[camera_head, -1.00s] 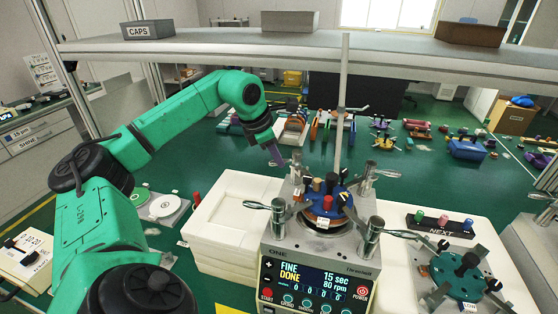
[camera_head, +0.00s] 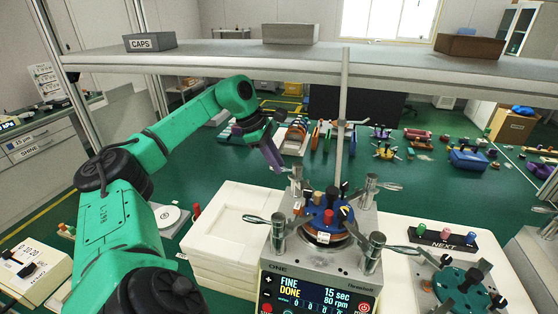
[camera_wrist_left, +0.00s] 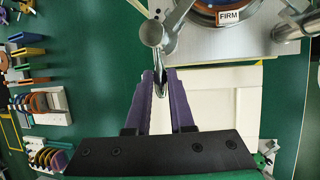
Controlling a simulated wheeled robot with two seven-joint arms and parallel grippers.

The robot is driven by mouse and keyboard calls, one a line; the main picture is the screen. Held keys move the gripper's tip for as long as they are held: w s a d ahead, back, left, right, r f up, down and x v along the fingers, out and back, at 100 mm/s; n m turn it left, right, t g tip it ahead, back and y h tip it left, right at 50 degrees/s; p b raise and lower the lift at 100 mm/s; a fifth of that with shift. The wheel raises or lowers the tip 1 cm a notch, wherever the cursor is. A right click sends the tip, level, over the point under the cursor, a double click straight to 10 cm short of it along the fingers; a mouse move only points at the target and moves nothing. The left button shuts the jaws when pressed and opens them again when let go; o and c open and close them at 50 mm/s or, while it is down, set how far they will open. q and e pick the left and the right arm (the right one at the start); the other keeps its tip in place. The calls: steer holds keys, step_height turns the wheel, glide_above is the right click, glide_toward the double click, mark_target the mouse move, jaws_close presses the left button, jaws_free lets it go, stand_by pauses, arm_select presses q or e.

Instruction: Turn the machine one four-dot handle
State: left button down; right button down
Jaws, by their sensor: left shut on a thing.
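Machine one (camera_head: 318,268) is a grey lapping machine marked ONE, with a blue round top (camera_head: 327,214) and a lit panel reading FINE DONE, 15 sec, 80 rpm. Metal posts with lever handles stand at its corners. My left gripper (camera_head: 275,163) reaches the back-left post (camera_head: 296,175). In the left wrist view its purple fingers (camera_wrist_left: 161,80) are shut on the metal lever handle (camera_wrist_left: 160,62) of that post, beside a FIRM label (camera_wrist_left: 229,16). I cannot make out dots on any handle. My right gripper is not in view.
A white block stack (camera_head: 225,235) stands left of the machine. To the right are a NEXT rack (camera_head: 443,238) with coloured pegs and a second, teal-topped machine (camera_head: 462,287). A grey shelf (camera_head: 220,62) crosses above, and a thin upright rod (camera_head: 342,110) stands behind the blue top.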

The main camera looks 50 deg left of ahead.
arm_select(q)
steer(key=shift+r, duration=0.15)
steer(key=c, duration=0.8)
jaws_free()
steer(key=shift+a+r, duration=0.15)
steer(key=shift+r, duration=0.15)
steer(key=p+v, duration=0.4)
steer(key=v, duration=0.9)
steer(key=shift+s+r, duration=0.3)
